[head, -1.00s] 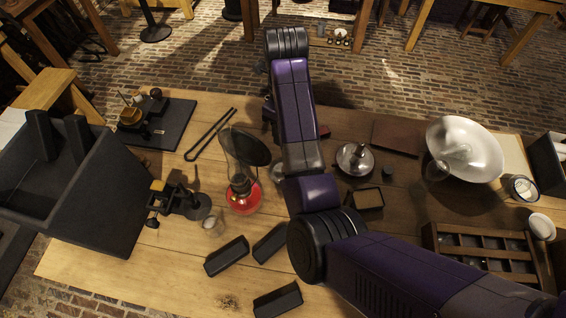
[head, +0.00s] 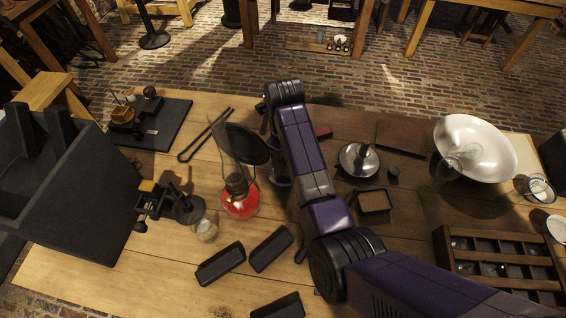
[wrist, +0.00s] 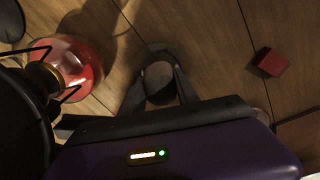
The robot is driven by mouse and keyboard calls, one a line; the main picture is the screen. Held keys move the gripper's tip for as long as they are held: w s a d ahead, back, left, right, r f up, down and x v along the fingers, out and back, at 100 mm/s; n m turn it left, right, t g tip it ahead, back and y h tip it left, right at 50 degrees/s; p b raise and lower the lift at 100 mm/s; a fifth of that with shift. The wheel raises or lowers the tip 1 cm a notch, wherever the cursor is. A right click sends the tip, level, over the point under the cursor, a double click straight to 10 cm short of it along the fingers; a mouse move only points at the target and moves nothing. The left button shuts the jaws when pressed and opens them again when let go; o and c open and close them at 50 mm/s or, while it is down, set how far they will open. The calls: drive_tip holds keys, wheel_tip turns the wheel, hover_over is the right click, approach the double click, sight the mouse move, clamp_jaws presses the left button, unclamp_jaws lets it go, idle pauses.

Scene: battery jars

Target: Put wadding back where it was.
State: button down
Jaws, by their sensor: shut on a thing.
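My gripper (wrist: 160,90) points down at the table in the wrist view. Its two dark fingers are closed around a dull grey-brown rounded thing, which I take to be the wadding (wrist: 161,80). In the head view my arm hides most of the gripper, and the wadding cannot be made out clearly there. The gripper is just right of the oil lamp with a red base (head: 240,202), which also shows in the wrist view (wrist: 84,62). A small glass jar with pale contents (head: 206,230) stands left of the lamp.
A red block (head: 323,132) lies beyond my arm. A metal lidded dish (head: 358,160) and a small square box (head: 374,201) stand right of it. A compartment tray (head: 447,255) is at right. Several black blocks (head: 220,263) lie in front. A large white bowl (head: 478,148) stands far right.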

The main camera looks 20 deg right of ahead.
drive_tip(key=shift+f, duration=0.85)
drive_tip(key=shift+f, duration=0.1)
drive_tip(key=c, duration=0.9)
unclamp_jaws()
wheel_tip(320, 180, up, 11)
drive_tip(key=shift+r+p, duration=0.2)
drive_tip(key=shift+p, duration=0.45)
drive_tip(key=shift+r+p, duration=0.45)
drive_tip(key=shift+r, duration=0.05)
drive_tip(key=shift+s+d+f, duration=0.1)
drive_tip(key=shift+s, duration=0.05)
